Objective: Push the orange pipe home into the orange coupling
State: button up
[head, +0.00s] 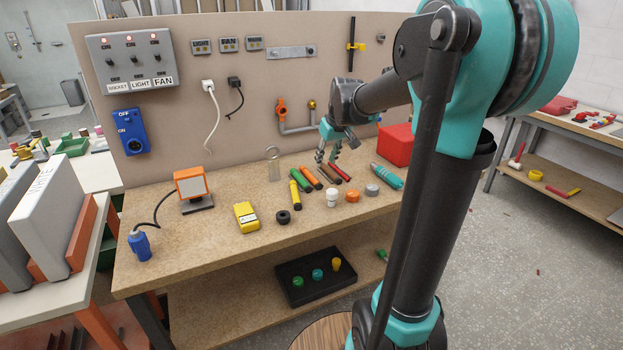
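An orange rod (311,177), which may be the orange pipe, lies on the workbench among other coloured rods. An orange fitting (281,107) is on the back panel, joined to a bent grey pipe; I cannot tell whether it is the orange coupling. A short orange ring or cap (352,195) stands on the bench and could also be the coupling. My gripper (329,153) points down above the back of the bench, right of the panel fitting. Its fingers look apart, with nothing visible between them. The fingertips are small and close to the rods in the picture.
Green (302,177), yellow (295,194) and red (340,172) rods lie close together. A red box (396,145) stands behind to the right. A yellow meter (246,216), a black ring (283,217) and a lamp (192,189) stand to the left.

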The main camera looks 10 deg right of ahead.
aim_at(319, 184)
jog(key=x, duration=1.2)
jog(key=shift+f, duration=0.25)
grip_shut()
